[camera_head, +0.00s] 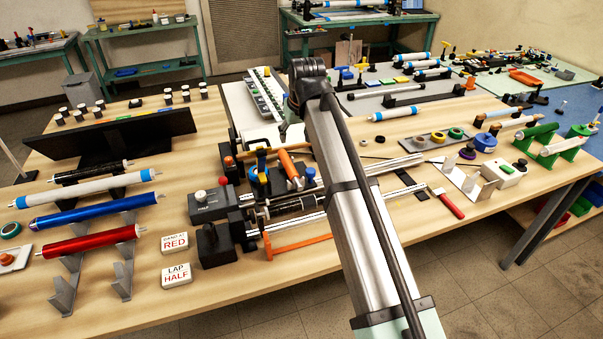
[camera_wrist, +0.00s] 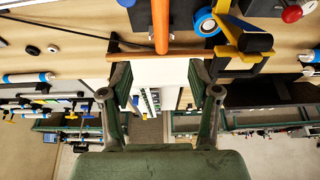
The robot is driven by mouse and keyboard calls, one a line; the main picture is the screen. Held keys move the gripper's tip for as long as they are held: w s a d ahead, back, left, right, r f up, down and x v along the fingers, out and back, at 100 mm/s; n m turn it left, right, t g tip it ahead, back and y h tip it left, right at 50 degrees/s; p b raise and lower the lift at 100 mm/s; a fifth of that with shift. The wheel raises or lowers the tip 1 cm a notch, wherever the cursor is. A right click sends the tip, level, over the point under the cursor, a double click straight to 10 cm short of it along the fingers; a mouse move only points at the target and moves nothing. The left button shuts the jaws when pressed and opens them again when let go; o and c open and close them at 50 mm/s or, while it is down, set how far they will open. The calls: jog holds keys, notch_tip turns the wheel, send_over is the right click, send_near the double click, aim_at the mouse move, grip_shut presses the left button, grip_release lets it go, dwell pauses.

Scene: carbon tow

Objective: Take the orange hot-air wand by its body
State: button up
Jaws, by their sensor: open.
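The orange hot-air wand (camera_head: 290,165) lies tilted among the fixtures at the middle of the bench in the head view, just left of my arm. In the wrist view an orange rod (camera_wrist: 160,25), which looks like the wand's body, comes down from the top edge. It meets an orange-brown crossbar (camera_wrist: 150,54); I cannot tell whether that bar is part of the wand. My gripper (camera_wrist: 158,72) is open, its two dark green fingers apart on either side of the rod's line, with nothing held between them. In the head view my arm hides the gripper.
A yellow-and-black clamp (camera_wrist: 243,42) and a blue roll (camera_wrist: 205,23) stand close beside the rod. A black box with a red knob (camera_head: 228,162) stands left of the wand. A red-handled tool (camera_head: 450,205) lies to the right.

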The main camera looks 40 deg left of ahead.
jog(key=p, duration=0.3)
send_near(288, 162)
jog(key=x, duration=0.4)
jog(key=shift+s+d+f, duration=0.15)
jog(key=shift+d+f, duration=0.05)
jog(key=shift+f, duration=0.35)
jog(key=x, duration=0.1)
jog(key=p+x, duration=0.2)
jog(key=x, duration=0.1)
jog(key=shift+w+a+r, duration=0.1)
jog(key=shift+w+a, duration=0.15)
jog(key=shift+a, duration=0.05)
jog(key=shift+w+a+f, duration=0.1)
jog(key=shift+a+f, duration=0.05)
jog(key=shift+f, duration=0.35)
grip_shut()
